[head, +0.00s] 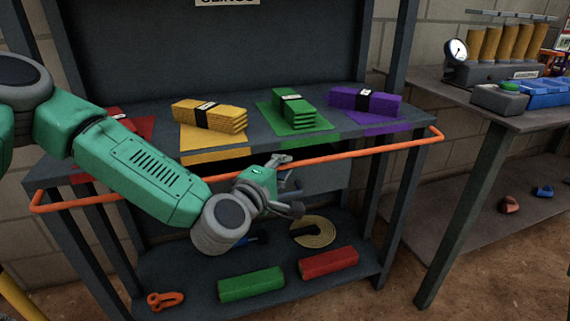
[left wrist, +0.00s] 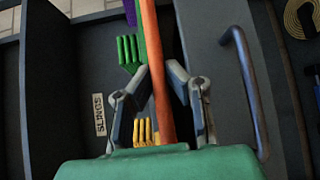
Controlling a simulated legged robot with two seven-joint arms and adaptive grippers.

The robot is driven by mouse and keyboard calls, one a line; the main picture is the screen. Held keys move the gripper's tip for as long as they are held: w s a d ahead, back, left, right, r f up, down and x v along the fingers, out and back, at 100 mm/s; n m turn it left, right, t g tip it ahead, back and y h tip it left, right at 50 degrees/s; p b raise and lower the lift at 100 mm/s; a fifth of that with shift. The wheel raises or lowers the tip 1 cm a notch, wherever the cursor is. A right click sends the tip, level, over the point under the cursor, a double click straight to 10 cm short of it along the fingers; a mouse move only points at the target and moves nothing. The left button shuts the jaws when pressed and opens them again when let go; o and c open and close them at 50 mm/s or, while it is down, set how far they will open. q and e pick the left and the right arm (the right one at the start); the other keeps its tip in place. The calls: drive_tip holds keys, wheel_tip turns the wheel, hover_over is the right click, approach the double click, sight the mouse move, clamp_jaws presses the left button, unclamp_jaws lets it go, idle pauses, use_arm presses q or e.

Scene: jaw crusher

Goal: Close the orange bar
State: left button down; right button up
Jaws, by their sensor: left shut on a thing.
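The orange bar (head: 370,151) runs across the front of the grey sling rack (head: 335,122), at about the height of its upper shelf, and bends back at both ends. My left gripper (head: 286,184) is at the middle of the bar, with my arm reaching in from the left. In the left wrist view the orange bar (left wrist: 155,65) passes between the two fingers of my left gripper (left wrist: 161,76), which is shut on it. Part of the bar is hidden behind my arm in the head view. My right gripper is not in view.
Yellow (head: 208,115), green (head: 292,107) and purple (head: 365,101) sling bundles lie on coloured mats on the upper shelf. The lower shelf holds a green block (head: 251,283), a red block (head: 328,262) and an orange shackle (head: 165,300). A bench (head: 500,112) stands at right.

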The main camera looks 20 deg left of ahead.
use_arm(q)
drive_tip(key=w+a+r+n+g+h+p, duration=0.1)
drive_tip(key=n+g+p, duration=0.3)
drive_tip(key=p, duration=1.1)
drive_tip(key=w+a+r+n+g+h+p, duration=0.1)
drive_tip(key=w+r+n+g+h+p, duration=0.2)
drive_tip(key=g+p, duration=0.6)
drive_tip(key=shift+a+r+n+h+p, duration=0.5)
drive_tip(key=shift+r+n+p, duration=0.5)
drive_tip(key=shift+p, duration=2)
drive_tip(key=shift+f, duration=0.15)
drive_tip(key=shift+w, duration=0.1)
drive_tip(key=c, duration=1.6)
unclamp_jaws()
